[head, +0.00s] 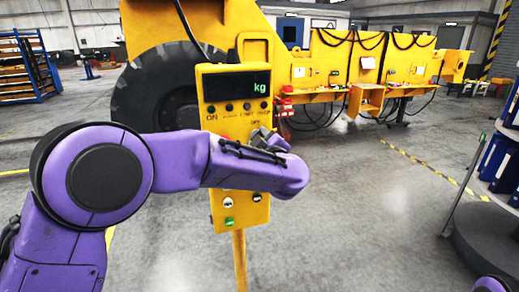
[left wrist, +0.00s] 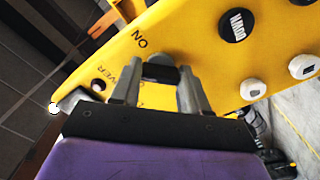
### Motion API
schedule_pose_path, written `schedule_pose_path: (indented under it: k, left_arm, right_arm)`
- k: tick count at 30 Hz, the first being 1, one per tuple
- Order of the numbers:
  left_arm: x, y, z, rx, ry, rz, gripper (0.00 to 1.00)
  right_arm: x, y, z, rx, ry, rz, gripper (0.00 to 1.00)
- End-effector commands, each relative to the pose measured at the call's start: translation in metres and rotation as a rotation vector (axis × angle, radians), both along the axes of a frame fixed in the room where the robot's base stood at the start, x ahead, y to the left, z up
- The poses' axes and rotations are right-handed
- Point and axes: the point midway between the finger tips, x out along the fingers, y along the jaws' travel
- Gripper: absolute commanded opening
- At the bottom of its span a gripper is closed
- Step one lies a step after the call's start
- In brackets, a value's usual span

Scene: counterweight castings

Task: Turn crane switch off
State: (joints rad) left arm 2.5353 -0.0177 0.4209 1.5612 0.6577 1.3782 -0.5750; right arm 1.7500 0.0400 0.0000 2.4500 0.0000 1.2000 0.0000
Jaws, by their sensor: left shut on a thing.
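The yellow control box (head: 240,211) stands on a yellow post and has a dark display reading "kg" (head: 237,86). My left gripper (head: 264,138) is at the front of the box, just under an "OFF" label; my purple forearm covers the middle of the box. In the left wrist view, the fingers of my left gripper (left wrist: 157,88) are on either side of a dark switch (left wrist: 160,71) and shut on it. An "ON" label (left wrist: 140,40) is printed beside the switch. Lettering between the fingers is partly hidden. My right gripper is not in view.
A black button marked "DOWN" (left wrist: 236,25) and white buttons (left wrist: 253,89) are on the same panel. A green button (head: 229,222) is low on the box. A yellow vehicle with a large tyre (head: 150,90) stands behind. Blue racks (head: 497,165) are at right; the floor between is open.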

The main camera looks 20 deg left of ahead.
Motion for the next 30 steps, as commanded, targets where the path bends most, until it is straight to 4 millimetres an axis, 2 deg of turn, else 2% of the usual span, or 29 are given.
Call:
schedule_pose_path:
  k: [1, 15, 24, 30]
  left_arm:
    - [0.0, 0.0, -0.006, -0.039, -0.025, -0.001, 0.14]
    - [0.0, 0.0, -0.006, -0.398, -0.268, -0.001, 0.14]
    - [0.0, 0.0, -0.004, -0.566, -0.381, 0.001, 0.14]
    - [0.0, 0.0, -0.002, -0.629, -0.424, 0.001, 0.14]
  right_arm:
    - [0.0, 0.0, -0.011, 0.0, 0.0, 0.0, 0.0]
    - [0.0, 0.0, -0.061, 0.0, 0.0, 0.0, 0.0]
    - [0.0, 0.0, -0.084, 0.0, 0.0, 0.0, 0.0]
    - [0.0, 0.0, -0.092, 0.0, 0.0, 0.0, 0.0]
